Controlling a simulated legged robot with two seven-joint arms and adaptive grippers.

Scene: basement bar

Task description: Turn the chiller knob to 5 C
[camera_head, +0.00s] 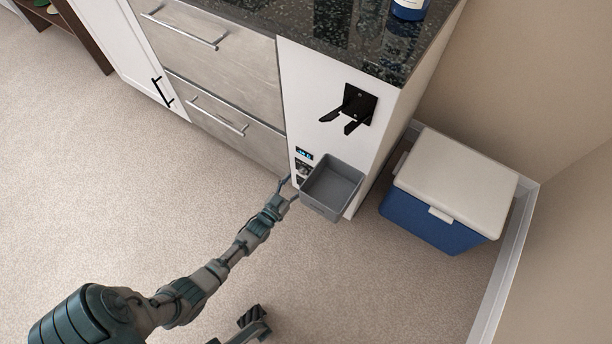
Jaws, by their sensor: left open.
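The chiller (312,75) is a white-fronted unit under a dark speckled counter. A small lit display (304,154) sits low on its front, its digits too small to read. The knob (303,169) is small, just below the display, and its pointer cannot be made out. My left gripper (291,187) reaches in from the lower left. It is open and empty, with its fingers just below and left of the knob, and I see no contact.
A grey open bin (332,188) juts out from the chiller front, close to the right of the knob. A black two-pronged bracket (358,106) sticks out above. A blue cooler with a white lid (455,180) stands at right. Drawers (222,75) are at left. The carpet (130,200) is clear.

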